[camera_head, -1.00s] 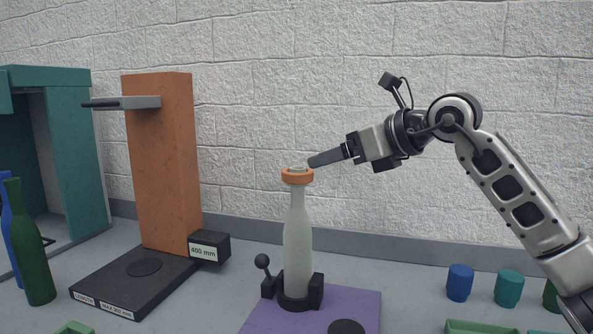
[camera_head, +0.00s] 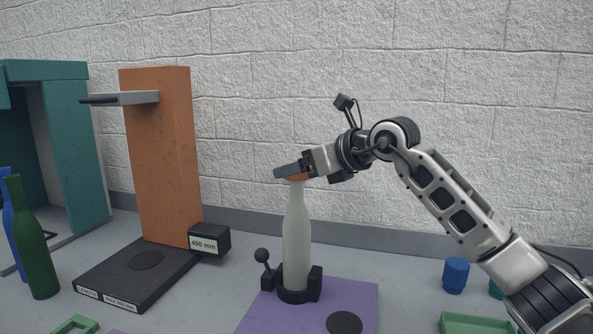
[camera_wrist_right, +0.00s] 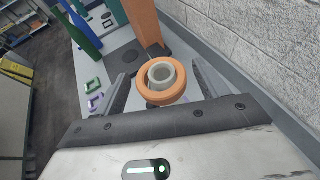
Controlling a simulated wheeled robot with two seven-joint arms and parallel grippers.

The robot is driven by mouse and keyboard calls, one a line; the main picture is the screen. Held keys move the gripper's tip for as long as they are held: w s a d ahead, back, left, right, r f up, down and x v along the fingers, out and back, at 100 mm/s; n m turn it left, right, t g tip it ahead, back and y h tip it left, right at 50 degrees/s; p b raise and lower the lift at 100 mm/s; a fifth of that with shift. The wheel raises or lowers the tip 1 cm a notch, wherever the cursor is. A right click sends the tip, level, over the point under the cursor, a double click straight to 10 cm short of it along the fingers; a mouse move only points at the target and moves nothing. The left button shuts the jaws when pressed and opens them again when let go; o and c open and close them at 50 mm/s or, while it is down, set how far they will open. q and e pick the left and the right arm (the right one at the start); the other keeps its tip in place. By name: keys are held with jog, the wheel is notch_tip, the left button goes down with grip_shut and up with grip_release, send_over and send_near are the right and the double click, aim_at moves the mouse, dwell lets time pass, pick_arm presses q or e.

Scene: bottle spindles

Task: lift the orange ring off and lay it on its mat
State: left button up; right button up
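The orange ring (camera_head: 298,178) sits around the neck of the pale bottle (camera_head: 297,240), just below its mouth. The bottle stands upright in a black clamp base (camera_head: 294,296) on a purple mat (camera_head: 268,313). My right gripper (camera_head: 287,172) is at the ring's height and partly hides it in the head view. In the right wrist view the ring (camera_wrist_right: 160,98) lies between the two open fingers, with a gap visible on each side. The bottle's mouth (camera_wrist_right: 162,73) shows through the ring. My left gripper is out of view.
A round black disc (camera_head: 344,323) lies on the purple mat, right of the clamp. An orange post (camera_head: 160,165) with a grey arm and a 400 mm block (camera_head: 209,240) stands left. Green (camera_head: 33,240) and blue bottles are far left. A blue cylinder (camera_head: 455,275) is right.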

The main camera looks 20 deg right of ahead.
jog(key=c, duration=0.8)
jog(key=shift+c, duration=0.4)
jog(key=shift+r, duration=0.15)
